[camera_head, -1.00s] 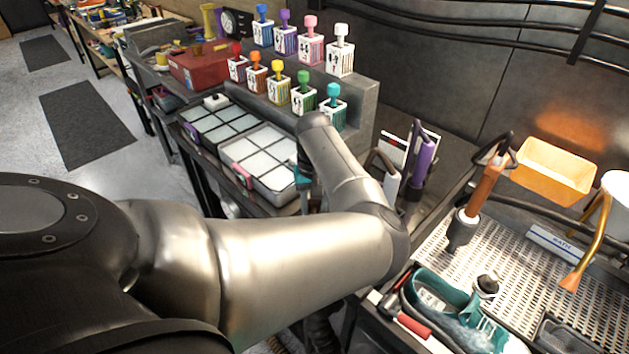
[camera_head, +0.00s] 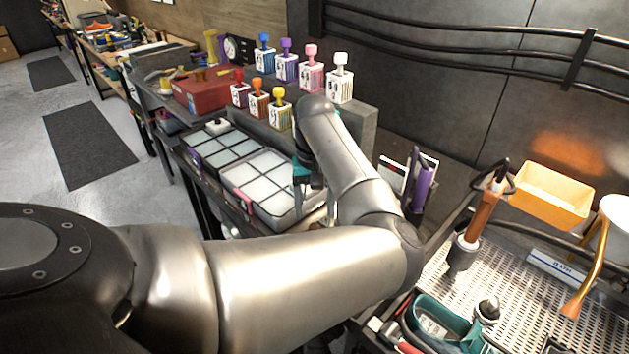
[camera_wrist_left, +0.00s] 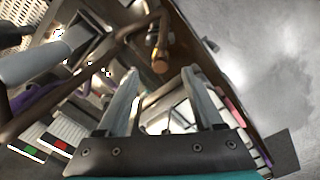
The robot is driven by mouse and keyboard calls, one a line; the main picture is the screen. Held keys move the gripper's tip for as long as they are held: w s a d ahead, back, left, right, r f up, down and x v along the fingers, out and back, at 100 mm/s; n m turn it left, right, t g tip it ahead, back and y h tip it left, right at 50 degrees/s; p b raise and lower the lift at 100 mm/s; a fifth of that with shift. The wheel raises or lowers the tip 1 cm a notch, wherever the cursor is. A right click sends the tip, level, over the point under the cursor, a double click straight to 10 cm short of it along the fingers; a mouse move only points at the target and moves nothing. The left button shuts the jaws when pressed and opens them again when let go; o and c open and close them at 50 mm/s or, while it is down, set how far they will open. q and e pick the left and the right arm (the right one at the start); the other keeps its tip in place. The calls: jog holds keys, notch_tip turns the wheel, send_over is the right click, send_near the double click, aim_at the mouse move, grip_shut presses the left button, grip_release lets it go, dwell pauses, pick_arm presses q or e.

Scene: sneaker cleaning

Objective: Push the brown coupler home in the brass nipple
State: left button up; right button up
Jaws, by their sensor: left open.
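My left gripper (camera_wrist_left: 165,92) is open, with its two fingers spread and nothing seen between them. In the head view the teal wrist part of my left gripper (camera_head: 304,172) hangs beside the white-lidded tray, and my forearm hides the fingertips. In the left wrist view a short brown cylinder with a brass-coloured band (camera_wrist_left: 160,62) lies beyond the fingertips, apart from them. It may be the brown coupler, but I cannot tell. I cannot make out the brass nipple for certain. My right gripper is out of view.
An orange-brown handled tool (camera_head: 478,225) stands upright there, near an orange bin (camera_head: 550,196).

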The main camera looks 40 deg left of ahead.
pick_arm(q)
notch_tip(320, 180, up, 6)
jog(key=shift+r, duration=0.25)
dwell(0.5)
